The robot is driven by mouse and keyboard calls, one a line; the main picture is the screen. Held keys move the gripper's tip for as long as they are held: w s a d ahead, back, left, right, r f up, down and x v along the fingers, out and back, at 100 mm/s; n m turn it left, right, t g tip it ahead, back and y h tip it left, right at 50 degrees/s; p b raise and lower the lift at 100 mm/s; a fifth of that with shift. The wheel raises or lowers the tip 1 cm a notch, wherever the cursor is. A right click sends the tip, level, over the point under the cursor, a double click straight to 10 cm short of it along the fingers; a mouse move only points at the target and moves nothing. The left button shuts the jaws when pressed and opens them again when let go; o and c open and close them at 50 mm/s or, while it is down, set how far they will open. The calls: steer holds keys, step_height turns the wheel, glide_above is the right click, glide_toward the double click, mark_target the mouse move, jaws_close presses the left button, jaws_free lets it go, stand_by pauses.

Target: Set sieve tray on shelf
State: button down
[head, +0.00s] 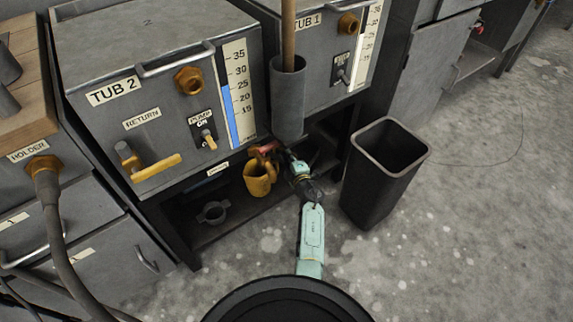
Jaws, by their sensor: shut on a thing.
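My gripper (281,152) reaches under the front of the tubs, at the mouth of the open lower shelf (226,226). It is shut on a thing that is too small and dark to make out. A red part (267,147) shows right at its fingertips; I cannot tell whether it is held or just behind. I cannot pick out the sieve tray for certain. A yellow jug (259,179) stands on the shelf just below and left of the gripper. A grey round piece with a hole (213,212) lies further left on the shelf.
An empty dark bin (384,172) stands on the floor right of my arm. A grey tube holder (287,98) with a wooden handle hangs above the gripper. Tub 2 (150,60) with its yellow lever (156,167) overhangs the shelf. The floor at right is mostly clear.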

steer(key=shift+f+b, duration=0.7)
steer(key=shift+f, duration=0.8)
steer(key=c, duration=1.7)
jaws_free()
steer(key=shift+s, duration=0.1)
